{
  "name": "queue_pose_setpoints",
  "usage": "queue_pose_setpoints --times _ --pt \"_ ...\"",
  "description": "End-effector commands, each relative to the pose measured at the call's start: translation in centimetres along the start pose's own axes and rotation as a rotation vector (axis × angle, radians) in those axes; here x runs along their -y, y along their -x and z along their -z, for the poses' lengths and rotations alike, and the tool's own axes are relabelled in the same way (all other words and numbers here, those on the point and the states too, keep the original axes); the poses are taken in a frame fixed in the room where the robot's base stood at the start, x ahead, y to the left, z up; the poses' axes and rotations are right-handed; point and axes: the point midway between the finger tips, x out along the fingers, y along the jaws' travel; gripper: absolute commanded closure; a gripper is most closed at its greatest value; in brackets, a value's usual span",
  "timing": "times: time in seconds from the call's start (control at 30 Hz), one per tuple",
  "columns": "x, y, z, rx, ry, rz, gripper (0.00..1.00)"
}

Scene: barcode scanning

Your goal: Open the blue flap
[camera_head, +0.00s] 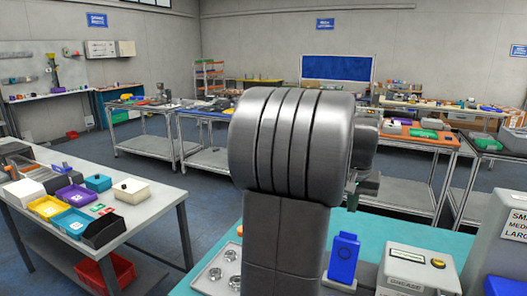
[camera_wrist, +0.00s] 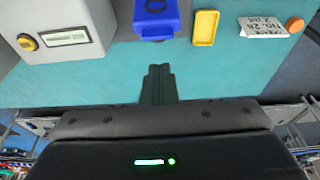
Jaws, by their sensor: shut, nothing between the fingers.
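A blue part (camera_head: 343,259) stands upright on the teal bench in the head view, just right of my arm. In the wrist view, a blue piece with a dark ring on its face (camera_wrist: 157,14) is at the top edge, cut off by the frame. I cannot tell for sure which blue part is the flap, or whether it is open or closed. My gripper (camera_wrist: 160,70) is shut and empty over the teal bench. Its fingertips point toward the blue piece and appear apart from it.
In the wrist view, a grey box with a yellow button (camera_wrist: 65,30) is left of the blue piece. A yellow tray (camera_wrist: 205,28) and an orange button (camera_wrist: 294,25) are to its right. The head view shows a metal tray (camera_head: 205,279) and a size-labelled box (camera_head: 497,240).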

Motion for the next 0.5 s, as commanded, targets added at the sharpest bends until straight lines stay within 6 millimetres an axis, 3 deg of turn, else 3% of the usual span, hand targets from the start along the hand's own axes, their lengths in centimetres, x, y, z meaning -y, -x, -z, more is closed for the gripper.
queue_pose_setpoints --times 0.3,0.5 --pt "0.0 -6.2 -0.1 0.005 0.0 0.0 1.0" --pt "0.0 -9.1 -0.1 0.004 0.0 0.0 1.0"
